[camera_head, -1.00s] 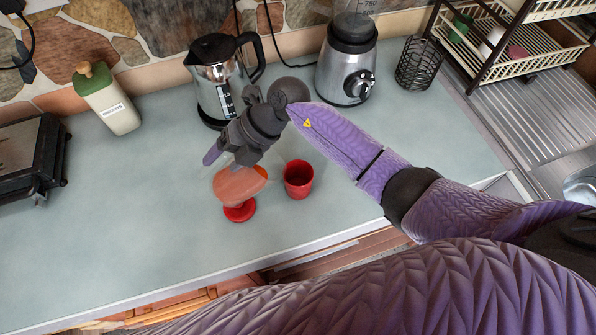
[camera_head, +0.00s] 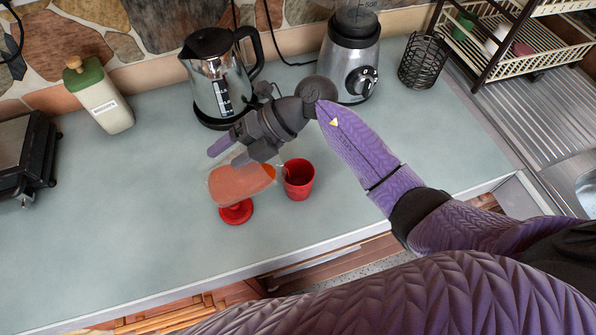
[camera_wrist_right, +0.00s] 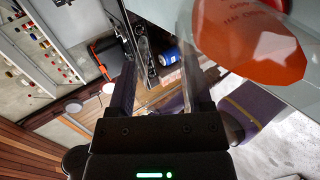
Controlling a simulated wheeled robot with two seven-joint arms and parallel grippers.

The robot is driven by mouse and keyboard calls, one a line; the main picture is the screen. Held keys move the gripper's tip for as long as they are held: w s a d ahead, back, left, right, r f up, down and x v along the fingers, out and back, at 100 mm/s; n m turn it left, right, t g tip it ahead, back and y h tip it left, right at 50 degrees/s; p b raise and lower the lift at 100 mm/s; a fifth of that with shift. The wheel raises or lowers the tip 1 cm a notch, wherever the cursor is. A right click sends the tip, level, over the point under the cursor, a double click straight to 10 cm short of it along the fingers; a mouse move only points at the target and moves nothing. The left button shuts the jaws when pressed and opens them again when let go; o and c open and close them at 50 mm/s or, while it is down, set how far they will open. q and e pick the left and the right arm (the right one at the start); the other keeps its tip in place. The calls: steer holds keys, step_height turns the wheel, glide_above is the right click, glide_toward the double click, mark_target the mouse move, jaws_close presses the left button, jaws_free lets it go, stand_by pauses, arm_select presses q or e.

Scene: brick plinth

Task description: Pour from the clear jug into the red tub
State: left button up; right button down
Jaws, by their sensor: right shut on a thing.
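The clear jug (camera_head: 240,184) holds orange-red liquid and is tilted, its liquid reaching toward the right. My right gripper (camera_head: 229,152) is shut on it from above and behind; its grip point is partly hidden. The jug also fills the upper right of the right wrist view (camera_wrist_right: 250,42), beside the fingers (camera_wrist_right: 158,85). The red tub (camera_head: 298,183) stands upright on the counter just right of the jug. The jug's right end is close to the tub's left rim; I cannot tell whether liquid is falling. My left gripper is not in view.
A red round object (camera_head: 236,212) is on the counter below the jug, partly hidden by it. A kettle (camera_head: 219,85) and a blender (camera_head: 348,62) stand behind. A wire holder (camera_head: 422,62) and a green-topped bottle (camera_head: 100,97) are farther aside. The left front counter is clear.

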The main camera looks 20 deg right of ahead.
steer(key=shift+d+b, duration=0.2)
steer(key=shift+b, duration=0.1)
steer(key=shift+d+r+y+b, duration=0.5)
steer(key=shift+d+y+b, duration=0.25)
steer(key=shift+y, duration=0.25)
steer(key=shift+d+r+y+b, duration=0.25)
steer(key=shift+d+y+b, duration=0.35)
steer(key=shift+d, duration=0.2)
steer(key=shift+d+r+y+b, duration=0.3)
steer(key=shift+d+y+b, duration=0.3)
steer(key=shift+d, duration=0.15)
steer(key=shift+d+r+y+b, duration=0.25)
steer(key=shift+d+y+b, duration=0.3)
steer(key=shift+d, duration=0.25)
steer(key=shift+d+r+y, duration=0.1)
steer(key=shift+d+y, duration=0.2)
steer(key=shift+y, duration=0.05)
steer(key=shift+d+b, duration=0.3)
steer(key=shift+b, duration=0.2)
steer(key=shift+d+r+y+b, duration=0.1)
steer(key=shift+d+y+b, duration=0.5)
steer(key=shift+y, duration=0.2)
steer(key=shift+d, duration=0.25)
steer(key=shift+d+y+b, duration=1.35)
steer(key=shift+y+b, duration=0.05)
steer(key=shift+b, duration=0.35)
